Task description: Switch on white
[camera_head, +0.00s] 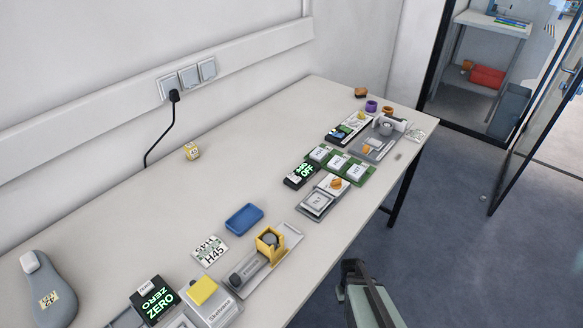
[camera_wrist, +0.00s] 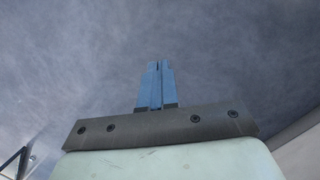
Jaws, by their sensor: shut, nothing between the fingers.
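My gripper shows in the wrist view (camera_wrist: 160,66) with its two blue fingers together, empty, over the grey floor. In the head view, part of my arm's end is at the lower right, off the table's front edge; its fingertips are not clear there. Several white switch-like blocks (camera_head: 337,162) sit in a row on a green board at the right part of the table. A black display (camera_head: 302,175) beside them shows "OFF" in green. A grey-white unit with a large square white button (camera_head: 318,203) and an orange knob (camera_head: 336,184) stands just in front. Which one is "white" I cannot tell.
A blue tray (camera_head: 244,219), a yellow-framed device (camera_head: 270,244), a "ZERO" display (camera_head: 155,303) and a grey rounded object (camera_head: 48,290) stand nearer the left. A glass door stands at the right.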

